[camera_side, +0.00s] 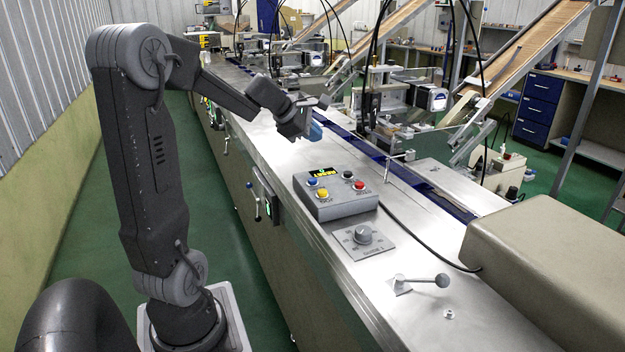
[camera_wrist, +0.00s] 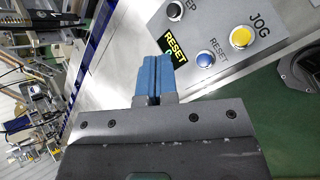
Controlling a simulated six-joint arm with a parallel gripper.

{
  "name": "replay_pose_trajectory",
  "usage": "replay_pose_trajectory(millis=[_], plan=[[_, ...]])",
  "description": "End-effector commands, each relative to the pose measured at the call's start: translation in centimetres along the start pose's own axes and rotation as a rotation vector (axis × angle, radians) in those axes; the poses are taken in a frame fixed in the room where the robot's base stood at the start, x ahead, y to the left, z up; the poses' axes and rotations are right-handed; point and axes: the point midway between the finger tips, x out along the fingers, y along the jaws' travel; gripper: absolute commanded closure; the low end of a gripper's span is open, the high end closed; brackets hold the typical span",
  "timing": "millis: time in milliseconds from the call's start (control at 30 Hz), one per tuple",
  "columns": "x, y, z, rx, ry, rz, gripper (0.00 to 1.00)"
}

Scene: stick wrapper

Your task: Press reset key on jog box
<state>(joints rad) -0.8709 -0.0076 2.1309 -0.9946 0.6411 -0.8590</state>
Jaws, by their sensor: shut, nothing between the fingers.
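The jog box (camera_side: 337,203) is a grey box on the steel machine top, with blue, yellow, black and red buttons. In the wrist view, a black label with yellow RESET lettering (camera_wrist: 175,47) lies beside the blue button (camera_wrist: 206,59). The blue button also shows in the side view (camera_side: 312,182). My gripper (camera_side: 316,131) has blue fingers, shut and empty, above the machine top and beyond the box, apart from it. In the wrist view the fingertips (camera_wrist: 157,62) appear just left of the RESET label, overlapping its edge.
A yellow JOG button (camera_wrist: 241,37) and a black STEP button (camera_wrist: 175,10) sit near the blue one. A dial plate (camera_side: 362,238), a lever (camera_side: 430,281) and a beige cover (camera_side: 555,270) are nearer the camera. A dark blue conveyor strip (camera_side: 440,198) runs behind the box.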

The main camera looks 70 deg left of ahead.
Motion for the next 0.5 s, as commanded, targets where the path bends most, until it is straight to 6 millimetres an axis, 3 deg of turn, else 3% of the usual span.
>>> replay_pose_trajectory(millis=[500], plan=[[0.48, -0.16, -0.48, -0.011, 0.0, 0.003, 1.0]])
